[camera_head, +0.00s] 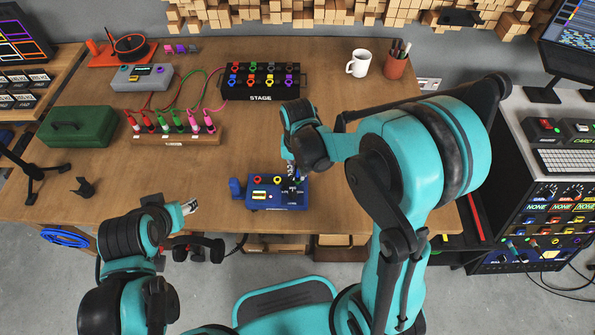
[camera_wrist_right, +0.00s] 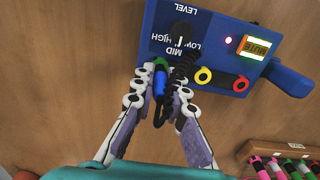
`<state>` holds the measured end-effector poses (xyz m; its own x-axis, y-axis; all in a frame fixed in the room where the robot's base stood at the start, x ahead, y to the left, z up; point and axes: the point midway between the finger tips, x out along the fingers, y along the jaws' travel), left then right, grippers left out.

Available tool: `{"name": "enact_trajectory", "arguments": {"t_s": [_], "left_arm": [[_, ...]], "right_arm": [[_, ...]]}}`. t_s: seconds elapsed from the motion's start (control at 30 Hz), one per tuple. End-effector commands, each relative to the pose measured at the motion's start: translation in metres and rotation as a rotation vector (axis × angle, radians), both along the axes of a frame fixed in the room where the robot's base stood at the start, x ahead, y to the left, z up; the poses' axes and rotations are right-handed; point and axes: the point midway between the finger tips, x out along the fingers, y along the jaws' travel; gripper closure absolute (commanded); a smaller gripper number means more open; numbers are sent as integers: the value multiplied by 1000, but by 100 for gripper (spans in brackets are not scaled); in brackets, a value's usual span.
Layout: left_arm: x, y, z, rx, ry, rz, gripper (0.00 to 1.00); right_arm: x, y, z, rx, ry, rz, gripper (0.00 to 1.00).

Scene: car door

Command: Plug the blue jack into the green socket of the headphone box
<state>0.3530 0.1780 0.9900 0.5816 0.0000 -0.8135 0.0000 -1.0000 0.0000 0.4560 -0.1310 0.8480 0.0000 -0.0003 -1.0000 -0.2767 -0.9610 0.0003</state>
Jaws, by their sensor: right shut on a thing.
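The blue headphone box (camera_head: 265,204) sits near the table's front edge; it fills the upper right of the right wrist view (camera_wrist_right: 222,30). My right gripper (camera_head: 291,172) is over its right part.
Red and yellow sockets and a lit MUTE button (camera_wrist_right: 254,47) are on the box. A rack of colored plugs (camera_head: 178,138) and the black STAGE box (camera_head: 258,84) stand behind. A green case (camera_head: 78,134) is at left. The table right of the headphone box is clear.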

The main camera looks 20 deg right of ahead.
Motion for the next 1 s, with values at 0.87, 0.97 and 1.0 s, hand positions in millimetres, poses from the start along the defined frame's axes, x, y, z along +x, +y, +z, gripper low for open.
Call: {"name": "enact_trajectory", "arguments": {"t_s": [0.87,0.97,1.0], "left_arm": [[0,0,-11,0,0,0,51],[0,0,-11,0,0,0,51],[0,0,-11,0,0,0,51]], "right_arm": [[0,0,-13,0,0,0,79],[0,0,-12,0,0,0,63],[0,0,-12,0,0,0,63]]}}
